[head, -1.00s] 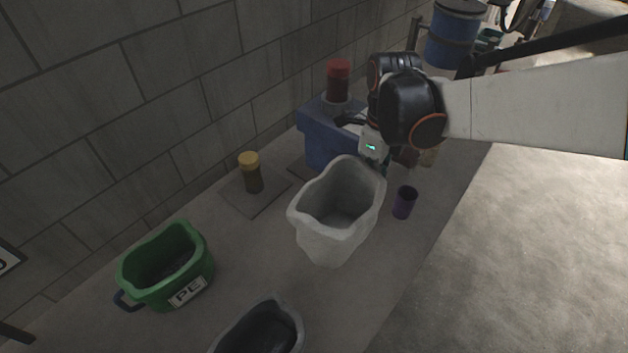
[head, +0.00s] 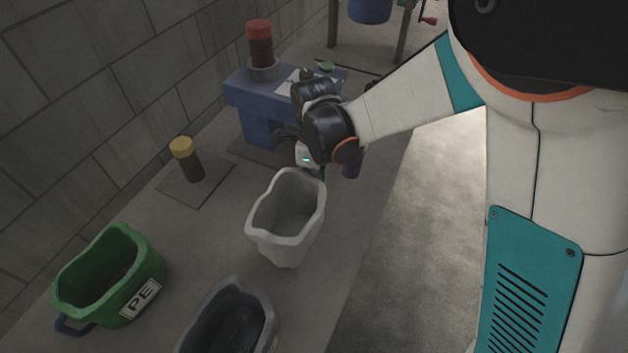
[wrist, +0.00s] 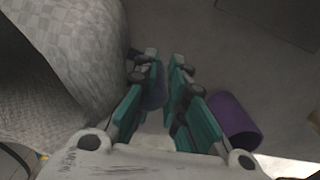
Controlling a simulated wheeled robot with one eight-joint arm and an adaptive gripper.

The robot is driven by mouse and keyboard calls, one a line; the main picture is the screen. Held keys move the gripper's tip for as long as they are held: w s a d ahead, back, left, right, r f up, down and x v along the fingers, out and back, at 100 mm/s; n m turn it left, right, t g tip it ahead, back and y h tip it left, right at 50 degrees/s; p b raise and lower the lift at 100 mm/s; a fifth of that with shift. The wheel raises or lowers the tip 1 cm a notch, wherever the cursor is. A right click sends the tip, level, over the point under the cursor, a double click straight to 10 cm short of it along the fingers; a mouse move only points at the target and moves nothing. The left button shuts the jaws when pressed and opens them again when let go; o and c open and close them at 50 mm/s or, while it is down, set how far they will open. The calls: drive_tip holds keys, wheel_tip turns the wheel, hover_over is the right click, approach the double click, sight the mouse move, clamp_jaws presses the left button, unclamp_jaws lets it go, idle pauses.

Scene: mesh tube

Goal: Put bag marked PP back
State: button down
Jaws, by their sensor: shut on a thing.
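A pale grey-white, checkered bag (head: 287,222) with an open top shows in the middle of the head view. No PP mark shows on its visible sides. It fills the left of the wrist view (wrist: 75,50). My gripper (head: 316,174) is at its far right rim. In the wrist view, my gripper (wrist: 163,80) is shut on a small dark blue-grey piece, apparently the bag's handle. I cannot tell whether the bag touches the floor. A green bag (head: 108,275) marked PE stands at the left, with a dark handle.
A dark grey bag (head: 230,320) is at the bottom edge. A yellow-lidded jar (head: 187,160) stands on a floor plate. A blue block (head: 265,115) carries a red-topped jar (head: 259,45). Bare floor lies right of the bags.

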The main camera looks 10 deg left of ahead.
drive_tip(key=shift+f, duration=0.15)
drive_tip(key=c, duration=1.6)
unclamp_jaws()
drive_tip(key=shift+c, duration=0.2)
drive_tip(key=shift+r, duration=0.25)
wheel_tip(320, 180, up, 12)
drive_tip(key=p, duration=0.3)
drive_tip(key=shift+p, duration=0.4)
